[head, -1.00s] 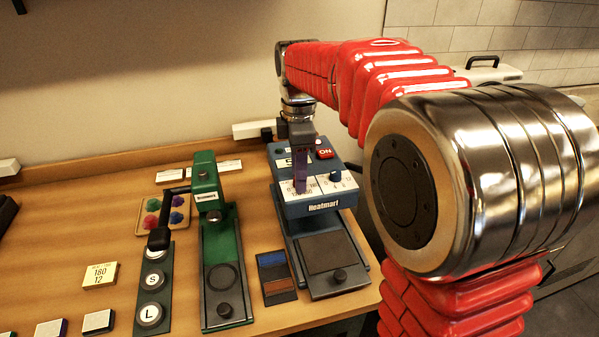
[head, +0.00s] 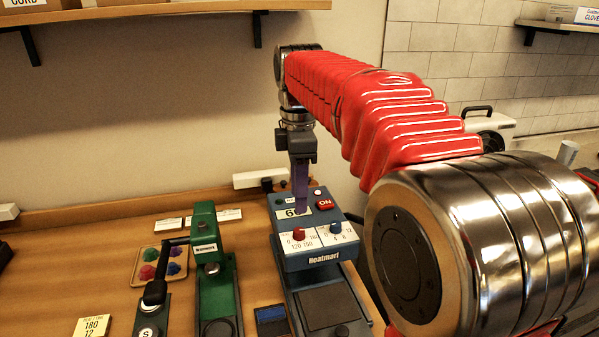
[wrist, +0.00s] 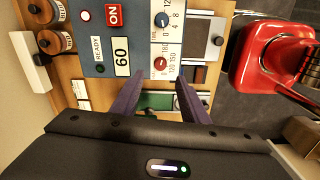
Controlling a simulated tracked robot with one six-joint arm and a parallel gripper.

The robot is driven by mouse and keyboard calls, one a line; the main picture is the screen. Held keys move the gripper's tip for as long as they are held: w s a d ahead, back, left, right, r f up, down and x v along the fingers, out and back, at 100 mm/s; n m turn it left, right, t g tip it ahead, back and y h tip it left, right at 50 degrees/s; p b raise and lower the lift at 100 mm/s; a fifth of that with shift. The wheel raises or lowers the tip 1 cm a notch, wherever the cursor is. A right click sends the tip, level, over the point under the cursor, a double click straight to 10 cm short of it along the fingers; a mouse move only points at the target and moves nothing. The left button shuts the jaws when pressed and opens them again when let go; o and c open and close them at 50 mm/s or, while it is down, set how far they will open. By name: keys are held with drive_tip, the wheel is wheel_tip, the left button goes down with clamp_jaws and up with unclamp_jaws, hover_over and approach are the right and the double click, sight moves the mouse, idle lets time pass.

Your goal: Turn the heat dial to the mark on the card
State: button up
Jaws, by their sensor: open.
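The blue Heatmart press (head: 310,262) stands at the centre of the table. Its white dial panel carries a red dial (head: 298,234) on the left and a blue dial (head: 336,229) on the right. My gripper (head: 301,210) has purple fingers and is above and behind the red dial, apart from it. In the wrist view the fingers are spread and empty, with the red dial (wrist: 160,64) just beyond the gap between their tips. Where its pointer sits is too small to tell. The yellow card (head: 91,327) at lower left reads 180 and 12.
A green press (head: 206,240) stands to the left, near a tray (head: 140,276) of coloured pieces. Shelves hang above.

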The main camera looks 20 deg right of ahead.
drive_tip(key=shift+r, duration=2.3)
drive_tip(key=f+m, duration=0.2)
drive_tip(key=m, duration=0.1)
drive_tip(key=s+f+m+t, duration=0.1)
drive_tip(key=f+m, duration=0.2)
drive_tip(key=s+f+m, duration=0.1)
drive_tip(key=f+m, duration=0.1)
drive_tip(key=m, duration=0.1)
drive_tip(key=shift+s+f+m+t, duration=0.15)
drive_tip(key=shift+f+m+t, duration=0.25)
drive_tip(key=s+f+m+t, duration=0.2)
drive_tip(key=s+f+m, duration=0.1)
drive_tip(key=s, duration=0.7)
drive_tip(key=s+f+m+t, duration=0.1)
drive_tip(key=s+f+m, duration=0.2)
drive_tip(key=s, duration=0.7)
drive_tip(key=shift+s+d+f+m+t, duration=0.15)
drive_tip(key=shift+s+f+m+t, duration=0.1)
drive_tip(key=shift+f+m+t, duration=0.2)
